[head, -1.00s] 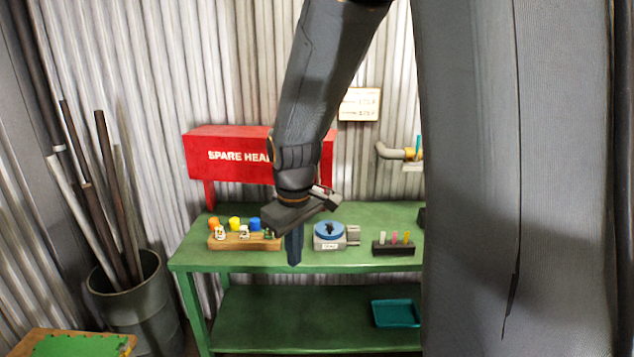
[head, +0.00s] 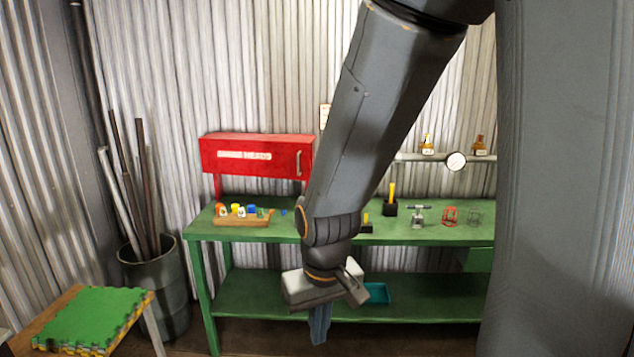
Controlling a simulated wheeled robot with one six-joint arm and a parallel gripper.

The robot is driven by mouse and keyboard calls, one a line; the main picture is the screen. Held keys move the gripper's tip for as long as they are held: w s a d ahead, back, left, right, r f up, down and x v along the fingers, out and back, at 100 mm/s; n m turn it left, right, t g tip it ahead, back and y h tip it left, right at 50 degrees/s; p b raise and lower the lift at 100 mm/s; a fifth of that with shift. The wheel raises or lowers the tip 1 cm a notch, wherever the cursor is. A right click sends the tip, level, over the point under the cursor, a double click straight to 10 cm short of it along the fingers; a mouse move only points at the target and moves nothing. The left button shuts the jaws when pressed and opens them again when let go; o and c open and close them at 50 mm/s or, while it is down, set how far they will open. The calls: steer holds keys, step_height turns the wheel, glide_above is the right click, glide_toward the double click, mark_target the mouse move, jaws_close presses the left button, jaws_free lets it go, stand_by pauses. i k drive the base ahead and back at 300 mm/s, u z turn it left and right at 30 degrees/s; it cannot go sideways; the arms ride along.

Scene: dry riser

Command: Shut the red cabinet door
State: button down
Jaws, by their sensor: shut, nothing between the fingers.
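The red cabinet (head: 256,153) stands on legs at the back left of the green workbench, against the corrugated wall. Its front, with pale lettering and an upright handle (head: 299,163) near the right end, looks flush with the box, so the door appears shut from here. My gripper (head: 319,332) points down in front of the bench, below the level of its top and well short of the cabinet. It is shut and empty. My forearm passes just right of the cabinet and hides part of the bench top.
The green workbench (head: 450,236) carries a wooden rack (head: 243,221) of small coloured caps, a black holder (head: 390,208) and small wire cages. A teal tray (head: 377,293) lies on its lower shelf. A bin (head: 158,290) of pipes and a green-matted table (head: 90,318) stand left.

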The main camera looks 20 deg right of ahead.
mark_target(272, 156)
steer(key=z, duration=0.75)
steer(key=i, duration=1.5)
steer(key=u, duration=1.05)
